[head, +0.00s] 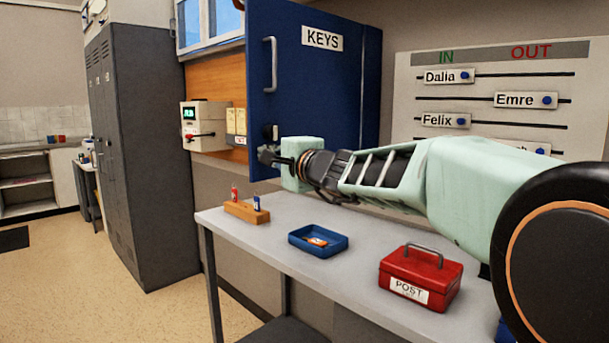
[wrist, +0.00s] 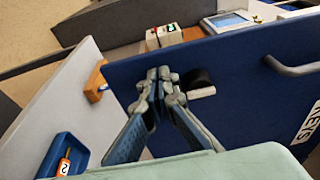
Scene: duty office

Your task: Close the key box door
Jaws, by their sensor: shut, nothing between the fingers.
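The blue key box door (head: 325,100) carries a KEYS label (head: 322,38) and a vertical grey bar handle (head: 270,65) near its left edge. Its outer face faces me; how far it stands open is hard to tell. In the wrist view the door (wrist: 240,100) spans the right side, with the handle (wrist: 292,66) and a dark knob (wrist: 200,82) on it. My gripper (head: 268,155) is shut and empty by the door's lower left part, below the handle. In the wrist view its fingertips (wrist: 158,75) overlap the door face near one edge; contact cannot be told.
Below is a grey table (head: 330,270) with a wooden block (head: 246,212), a blue tray (head: 318,240) and a red POST box (head: 420,275). An IN/OUT board (head: 490,95) hangs right. A small device (head: 200,125) sits left of the door; a dark locker (head: 145,150) stands further left.

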